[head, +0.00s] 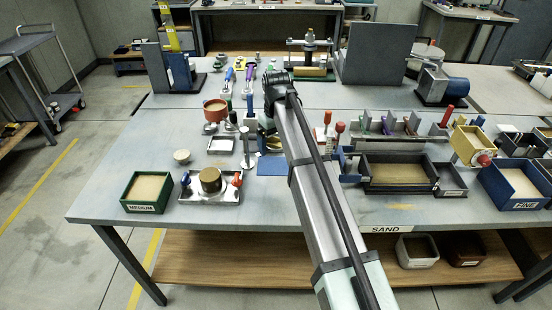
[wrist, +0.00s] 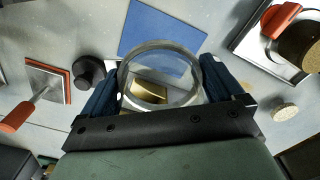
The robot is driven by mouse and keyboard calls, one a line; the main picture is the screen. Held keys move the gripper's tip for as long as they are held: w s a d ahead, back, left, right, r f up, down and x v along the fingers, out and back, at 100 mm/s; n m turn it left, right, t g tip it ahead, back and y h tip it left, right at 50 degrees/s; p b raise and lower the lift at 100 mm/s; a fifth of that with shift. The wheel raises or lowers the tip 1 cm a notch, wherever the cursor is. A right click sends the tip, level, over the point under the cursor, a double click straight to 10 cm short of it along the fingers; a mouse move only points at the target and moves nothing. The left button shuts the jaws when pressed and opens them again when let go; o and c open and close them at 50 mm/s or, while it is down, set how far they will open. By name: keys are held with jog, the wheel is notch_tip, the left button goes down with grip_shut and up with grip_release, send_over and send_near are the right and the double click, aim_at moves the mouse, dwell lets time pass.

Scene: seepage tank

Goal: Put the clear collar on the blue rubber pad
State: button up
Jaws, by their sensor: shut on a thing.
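In the wrist view my gripper (wrist: 160,92) is shut on the clear collar (wrist: 178,52), a transparent ring with its opening toward the camera. A dark blue finger presses each side of it. The blue rubber pad (wrist: 152,22) lies flat on the table beyond the collar, and part of it shows through the ring. A brassy block also shows through the ring. In the head view the pad (head: 272,165) lies on the table beside my arm. I cannot tell the collar's height above the table.
A tray with clamps and a brown cylinder (head: 210,179) stands left of the pad, with a green box marked MEDIUM (head: 148,190) farther left. A dark knob (wrist: 88,70) and a red-handled plate (wrist: 48,82) lie left of the gripper in the wrist view. A sand tank (head: 398,187) stands right.

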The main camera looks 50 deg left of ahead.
aim_at(276, 166)
jog(key=shift+f, duration=3.15)
jog(key=o, duration=0.7)
jog(key=shift+f, duration=0.1)
jog(key=shift+o, duration=0.2)
notch_tip(276, 166, up, 12)
